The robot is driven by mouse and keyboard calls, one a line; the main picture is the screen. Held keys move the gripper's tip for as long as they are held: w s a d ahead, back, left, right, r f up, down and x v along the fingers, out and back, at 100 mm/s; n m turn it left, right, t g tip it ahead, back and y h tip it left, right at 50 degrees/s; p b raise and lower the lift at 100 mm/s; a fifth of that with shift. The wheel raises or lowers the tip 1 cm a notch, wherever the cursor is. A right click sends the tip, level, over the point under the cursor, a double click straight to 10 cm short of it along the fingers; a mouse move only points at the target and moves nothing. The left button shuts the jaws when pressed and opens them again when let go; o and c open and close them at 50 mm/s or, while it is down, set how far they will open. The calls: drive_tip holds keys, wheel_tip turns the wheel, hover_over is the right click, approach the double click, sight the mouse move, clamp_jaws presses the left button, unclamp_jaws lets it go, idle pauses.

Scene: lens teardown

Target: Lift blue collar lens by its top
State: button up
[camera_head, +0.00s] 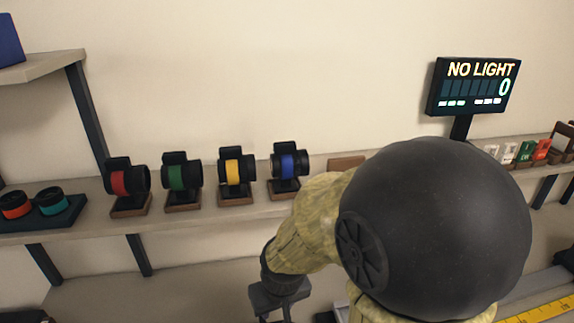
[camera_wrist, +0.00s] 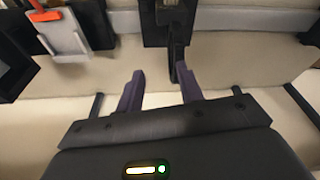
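The blue collar lens (camera_head: 288,164) is black with a blue band. It lies sideways on a black stand with a wooden base, rightmost in the row of lenses on the shelf. My gripper (camera_head: 281,310) hangs low and in front of the shelf in the head view, apart from the lens. In the wrist view my gripper (camera_wrist: 161,78) has its two fingers spread with nothing between them. No blue band shows in the wrist view.
Lenses with red (camera_head: 118,183), green (camera_head: 176,177) and yellow (camera_head: 233,172) bands stand left of it. A dark tray (camera_head: 70,217) holds two rings. A "NO LIGHT" display (camera_head: 475,87) stands right. An orange-tabbed grey holder (camera_wrist: 62,38) and dark upright part (camera_wrist: 176,20) show in the wrist view.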

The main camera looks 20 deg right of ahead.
drive_tip(key=o, duration=0.4)
drive_tip(key=shift+s+r, duration=0.15)
drive_tip(key=shift+c, duration=0.2)
drive_tip(key=o, duration=1)
drive_tip(key=shift+m, duration=0.3)
drive_tip(key=w+r+p, duration=0.1)
drive_tip(key=w+d+r, duration=0.1)
drive_tip(key=w+r, duration=0.1)
drive_tip(key=w+r+p, duration=0.1)
drive_tip(key=r, duration=0.1)
drive_tip(key=shift+w+d+p, duration=0.2)
drive_tip(key=shift+d+p, duration=0.1)
drive_tip(key=shift+c, duration=0.2)
wheel_tip(320, 180, up, 26)
drive_tip(key=f+m+p, duration=0.1)
drive_tip(key=p, duration=0.6)
hover_over(290, 142)
drive_tip(key=s+a, duration=0.2)
drive_tip(key=a, duration=0.1)
drive_tip(key=shift+s+d+r+g, duration=0.15)
drive_tip(key=shift+r+g, duration=0.1)
drive_tip(key=shift+g, duration=0.15)
wheel_tip(290, 142, up, 7)
drive_tip(key=d+p, duration=0.1)
drive_tip(key=d, duration=0.1)
drive_tip(key=shift+w+d+m, duration=0.15)
drive_tip(key=shift+w+m, duration=0.25)
drive_tip(key=shift+w, duration=0.05)
